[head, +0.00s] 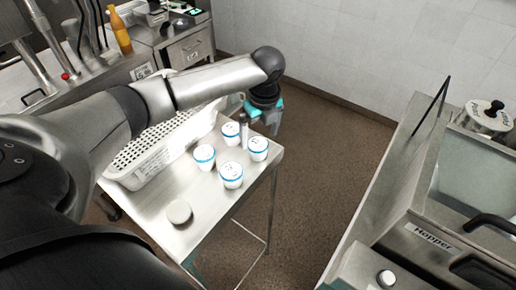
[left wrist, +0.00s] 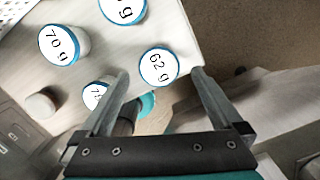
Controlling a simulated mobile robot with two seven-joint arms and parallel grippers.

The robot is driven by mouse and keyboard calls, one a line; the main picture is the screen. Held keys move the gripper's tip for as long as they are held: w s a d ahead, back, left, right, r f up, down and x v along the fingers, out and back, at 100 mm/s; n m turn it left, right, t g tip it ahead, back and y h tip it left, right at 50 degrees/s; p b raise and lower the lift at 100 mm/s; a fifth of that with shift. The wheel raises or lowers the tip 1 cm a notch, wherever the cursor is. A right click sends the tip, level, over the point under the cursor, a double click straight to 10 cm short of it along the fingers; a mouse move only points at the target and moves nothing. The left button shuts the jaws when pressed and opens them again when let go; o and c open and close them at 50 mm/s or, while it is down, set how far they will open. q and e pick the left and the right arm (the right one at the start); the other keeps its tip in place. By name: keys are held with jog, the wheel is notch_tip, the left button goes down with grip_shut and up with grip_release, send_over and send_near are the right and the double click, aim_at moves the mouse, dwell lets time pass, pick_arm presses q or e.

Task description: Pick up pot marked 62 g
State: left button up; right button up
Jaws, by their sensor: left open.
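The pot marked 62 g (left wrist: 158,66) is a white cup with a blue rim, upright near the table corner. In the head view, it seems to be the rightmost pot (head: 258,148). My left gripper (head: 259,130) is open above the far end of the table. In the left wrist view the spread fingertips (left wrist: 160,74) lie on either side of the 62 g pot, apart from it as far as I can tell. My right gripper is not in view.
Near it stand the 70 g pot (left wrist: 62,44), another pot (left wrist: 122,6) and a partly hidden pot (left wrist: 95,95). A white perforated basket (head: 140,173) and a small round item (head: 180,212) share the table. A hopper counter (head: 428,235) stands at right.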

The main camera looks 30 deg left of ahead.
aim_at(258, 144)
pick_arm(q)
jog(key=f, duration=0.5)
jog(key=shift+w+a+f, duration=0.1)
jog(key=shift+a+f, duration=0.2)
jog(key=shift+a, duration=0.05)
jog(key=c, duration=1.4)
